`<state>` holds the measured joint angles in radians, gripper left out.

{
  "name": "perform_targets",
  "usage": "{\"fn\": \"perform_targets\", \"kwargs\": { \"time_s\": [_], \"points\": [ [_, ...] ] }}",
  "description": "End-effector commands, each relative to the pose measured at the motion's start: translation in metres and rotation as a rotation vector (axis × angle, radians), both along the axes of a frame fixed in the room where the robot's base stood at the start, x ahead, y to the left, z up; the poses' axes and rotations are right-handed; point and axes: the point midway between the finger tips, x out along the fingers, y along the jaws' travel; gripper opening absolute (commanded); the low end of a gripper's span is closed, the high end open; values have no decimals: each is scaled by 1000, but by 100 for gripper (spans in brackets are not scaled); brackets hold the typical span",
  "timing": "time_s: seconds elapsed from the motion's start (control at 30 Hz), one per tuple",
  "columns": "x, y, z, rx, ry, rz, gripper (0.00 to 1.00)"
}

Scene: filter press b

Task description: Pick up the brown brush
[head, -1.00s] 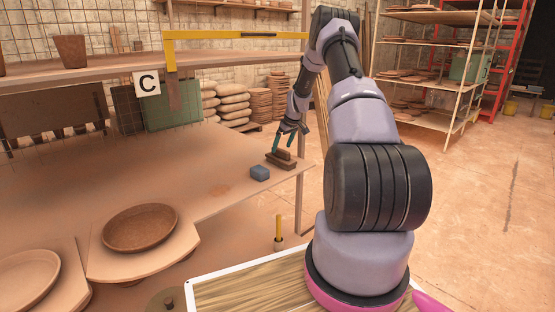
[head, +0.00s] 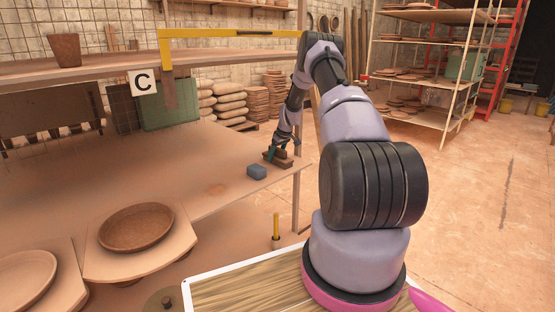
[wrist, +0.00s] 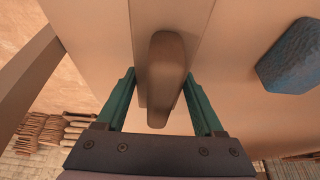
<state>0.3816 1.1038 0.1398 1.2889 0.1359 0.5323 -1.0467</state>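The brown brush (head: 283,163) lies on the table near its right edge. In the wrist view its long rounded handle (wrist: 166,65) runs up the middle of the picture, over a wider brown base. My gripper (head: 273,154) is down at the brush. In the wrist view the two green fingers of my gripper (wrist: 159,75) are apart, one on each side of the handle. A gap shows beside the handle on the left; the right fingertip looks very close to it. Whether it touches is unclear.
A blue block (head: 257,172) lies beside the brush, and also shows at the right in the wrist view (wrist: 291,58). The table (head: 150,180) has free room to the left. A yellow frame (head: 230,35) and a post stand behind. A brown dish (head: 136,226) sits nearer.

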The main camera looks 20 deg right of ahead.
Motion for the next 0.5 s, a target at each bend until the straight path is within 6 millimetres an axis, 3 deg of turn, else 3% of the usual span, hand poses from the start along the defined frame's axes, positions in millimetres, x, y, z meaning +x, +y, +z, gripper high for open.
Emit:
{"fn": "perform_targets", "kwargs": {
  "time_s": [0.03, 0.1, 0.5],
  "points": [
    [0, 0, 0, 0, 0, 0, 27],
    [0, 0, 0, -1, -1, 0, 5],
    [1, 0, 9, -1, -1, 1, 5]
  ]
}}
